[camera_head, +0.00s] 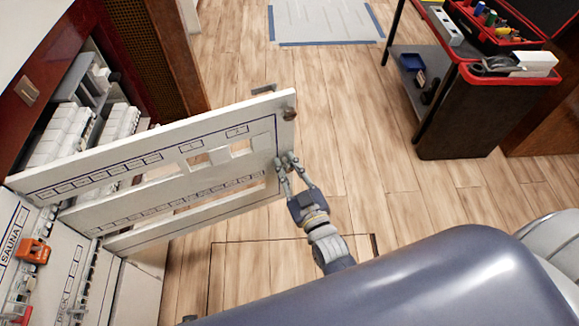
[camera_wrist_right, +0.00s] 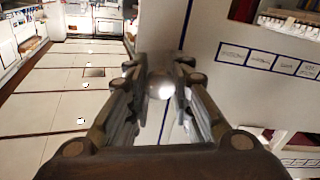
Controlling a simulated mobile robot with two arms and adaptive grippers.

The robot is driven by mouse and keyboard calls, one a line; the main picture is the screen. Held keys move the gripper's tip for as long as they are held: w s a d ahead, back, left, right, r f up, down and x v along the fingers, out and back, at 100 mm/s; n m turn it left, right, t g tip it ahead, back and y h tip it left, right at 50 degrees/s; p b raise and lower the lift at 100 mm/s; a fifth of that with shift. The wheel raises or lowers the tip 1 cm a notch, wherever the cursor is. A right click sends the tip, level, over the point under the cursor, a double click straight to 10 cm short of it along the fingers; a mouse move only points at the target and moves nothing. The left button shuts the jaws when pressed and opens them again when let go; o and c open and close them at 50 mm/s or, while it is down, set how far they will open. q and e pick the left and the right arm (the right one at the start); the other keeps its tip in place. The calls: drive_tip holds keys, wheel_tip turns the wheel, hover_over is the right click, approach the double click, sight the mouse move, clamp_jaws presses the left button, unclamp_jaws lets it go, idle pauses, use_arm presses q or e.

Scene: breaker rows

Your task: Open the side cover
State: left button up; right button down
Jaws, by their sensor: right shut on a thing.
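The side cover (camera_head: 100,168) is a white panel with labelled rows and cut-out windows. In the head view it stands swung out from the cabinet on its left side, with breakers exposed behind it. My right gripper (camera_head: 287,160) is at the cover's free right edge. In the right wrist view, a round metal knob (camera_wrist_right: 161,86) sits between the fingers of my right gripper (camera_wrist_right: 160,80), which is shut on it. The cover's labelled face (camera_wrist_right: 225,85) fills the right of that view. My left gripper is not in view.
White breakers (camera_head: 62,135) line the open cabinet. An orange device (camera_head: 33,251) is on the lower left panel. A dark cart (camera_head: 460,120) with a red-rimmed toolbox (camera_head: 500,20) stands at the upper right. The wooden floor (camera_head: 345,150) between cover and cart is clear.

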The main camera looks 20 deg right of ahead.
drive_tip(key=c, duration=1.4)
unclamp_jaws()
drive_tip(key=shift+r, duration=0.15)
drive_tip(key=shift+o, duration=0.2)
drive_tip(key=shift+s+f, duration=0.2)
drive_tip(key=shift+s, duration=0.3)
drive_tip(key=s, duration=1.1)
drive_tip(key=shift+d, duration=0.4)
drive_tip(key=shift+r, duration=0.1)
